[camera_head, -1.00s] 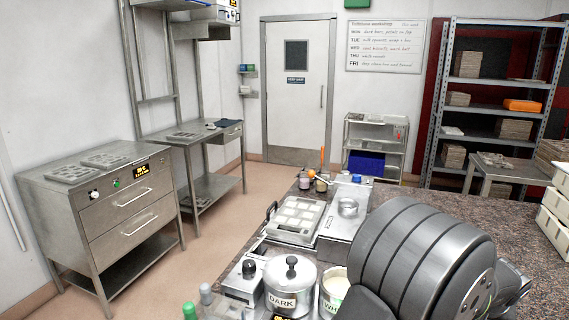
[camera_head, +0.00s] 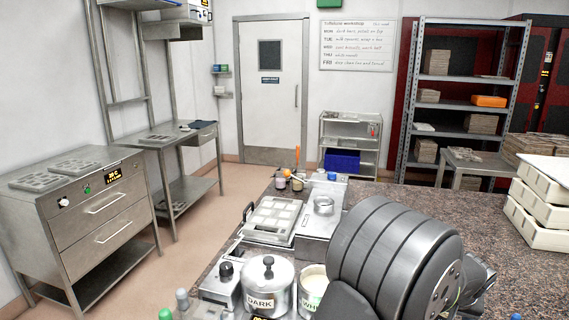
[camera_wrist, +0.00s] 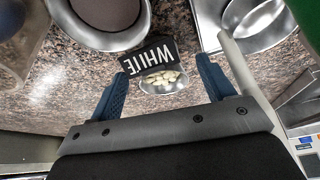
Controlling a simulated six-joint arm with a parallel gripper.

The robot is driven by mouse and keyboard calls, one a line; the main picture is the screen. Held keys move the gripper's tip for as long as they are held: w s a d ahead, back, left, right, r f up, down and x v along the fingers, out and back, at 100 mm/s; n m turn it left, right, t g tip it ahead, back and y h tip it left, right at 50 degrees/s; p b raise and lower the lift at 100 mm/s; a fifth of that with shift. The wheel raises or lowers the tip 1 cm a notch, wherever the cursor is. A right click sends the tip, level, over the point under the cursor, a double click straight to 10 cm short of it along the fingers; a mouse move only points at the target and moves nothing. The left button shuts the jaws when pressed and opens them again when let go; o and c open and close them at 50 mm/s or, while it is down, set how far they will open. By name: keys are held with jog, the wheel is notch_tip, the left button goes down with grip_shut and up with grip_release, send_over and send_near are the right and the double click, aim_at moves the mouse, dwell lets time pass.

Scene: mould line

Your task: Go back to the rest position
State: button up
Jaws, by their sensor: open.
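My gripper (camera_wrist: 162,68) shows in the wrist view with its two blue fingers spread apart. It is open, and nothing is visibly clamped in it. Beyond the fingertips are a black label reading WHITE (camera_wrist: 150,58) and a small metal bowl of pale pieces (camera_wrist: 163,81) on the speckled counter (camera_wrist: 65,75). How far they are from the fingers I cannot tell. In the head view the dark ribbed part of my arm (camera_head: 393,255) fills the lower right. My gripper itself is hidden in that view.
A lidded DARK pot (camera_head: 268,285) and a pale-filled pot (camera_head: 314,288) stand near my arm. White stacked trays (camera_head: 540,205) stand at right. The counter's right middle (camera_head: 430,208) is clear.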

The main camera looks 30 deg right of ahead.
jog(key=shift+x, duration=0.85)
jog(key=w+a+r, duration=0.1)
jog(key=a+r, duration=0.3)
jog(key=r, duration=0.8)
jog(key=w+a+r, duration=0.2)
jog(key=a+r, duration=0.2)
jog(key=r, duration=0.9)
jog(key=w+a+f+n, duration=0.1)
jog(key=w+a+f, duration=0.1)
jog(key=w+a, duration=0.3)
jog(key=w+a+f+n, duration=0.1)
jog(key=w+a+f, duration=0.2)
jog(key=w, duration=1)
jog(key=w+a+f+n+y, duration=0.1)
jog(key=w+a+f, duration=0.2)
jog(key=w+a, duration=0.5)
jog(key=shift+w+a+f+t, duration=0.2)
jog(key=shift+w+a+t, duration=0.1)
jog(key=shift+w, duration=0.8)
jog(key=o, duration=0.6)
jog(key=shift+c, duration=0.2)
jog(key=shift+s+d, duration=0.1)
